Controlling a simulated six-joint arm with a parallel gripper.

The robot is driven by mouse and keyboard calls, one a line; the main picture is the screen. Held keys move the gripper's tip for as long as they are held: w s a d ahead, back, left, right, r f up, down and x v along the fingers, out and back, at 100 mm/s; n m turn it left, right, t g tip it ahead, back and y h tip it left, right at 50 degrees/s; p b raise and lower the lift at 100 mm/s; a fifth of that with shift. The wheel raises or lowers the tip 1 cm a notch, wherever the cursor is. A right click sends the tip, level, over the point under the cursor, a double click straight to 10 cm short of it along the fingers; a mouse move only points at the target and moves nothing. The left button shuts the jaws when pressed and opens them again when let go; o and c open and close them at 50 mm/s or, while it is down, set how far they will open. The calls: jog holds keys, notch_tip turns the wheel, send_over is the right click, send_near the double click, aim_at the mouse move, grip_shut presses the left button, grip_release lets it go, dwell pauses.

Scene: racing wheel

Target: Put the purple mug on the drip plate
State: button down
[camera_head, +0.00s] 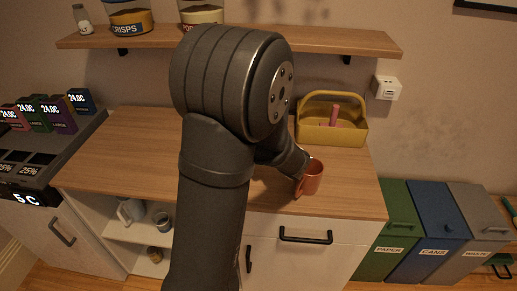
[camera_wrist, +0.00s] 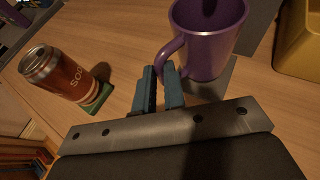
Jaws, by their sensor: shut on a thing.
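The purple mug (camera_wrist: 208,42) is at the upper right of the wrist view, its handle towards my gripper. My gripper (camera_wrist: 163,78) has its two blue fingers shut on the mug's handle. A flat grey patch (camera_wrist: 216,80) shows just below the mug and may be the drip plate; I cannot tell whether the mug touches it. In the head view my arm hides most of my gripper, and I cannot make out the purple mug.
A soda can (camera_wrist: 60,75) with a green piece (camera_wrist: 98,98) at its base is left of my gripper. A yellow caddy (camera_head: 332,131) stands at the counter's back right. A small orange-red vessel (camera_head: 313,178) shows beside my wrist. Bins (camera_head: 435,230) stand right of the counter (camera_head: 120,145).

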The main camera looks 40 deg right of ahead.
jog(key=shift+w+d+f, duration=0.2)
jog(key=shift+f, duration=0.65)
jog(key=shift+w+d+f, duration=0.15)
jog(key=shift+f, duration=0.7)
jog(key=shift+f, duration=0.1)
jog(key=shift+f, duration=0.1)
jog(key=c, duration=1.5)
grip_release()
